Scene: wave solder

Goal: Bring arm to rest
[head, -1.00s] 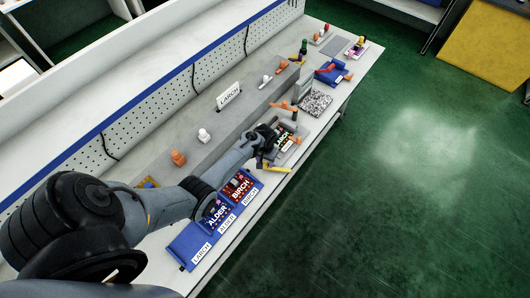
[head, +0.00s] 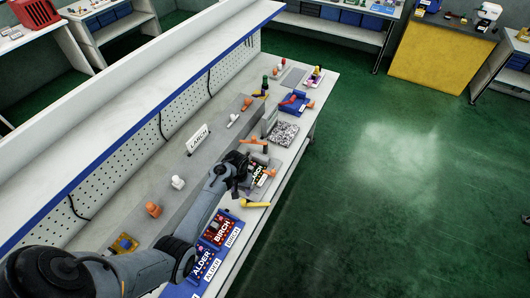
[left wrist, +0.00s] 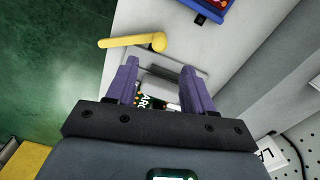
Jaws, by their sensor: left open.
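My left gripper (head: 244,179) is at the front part of the bench, beside and above a grey fixture that holds a dark board marked LARCH (head: 260,173). In the left wrist view the two purple fingers (left wrist: 159,72) are apart. Part of the LARCH board (left wrist: 158,102) shows between and below them, largely hidden by the gripper body. I cannot tell how far the fingers are above the board. A yellow handle (head: 256,204) lies close by; it also shows in the left wrist view (left wrist: 130,42). My right gripper is in neither view.
A speckled block (head: 284,134) and a blue fixture (head: 293,104) stand farther along the bench. A LARCH sign (head: 197,139) stands on the grey ledge. Open green floor is at right.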

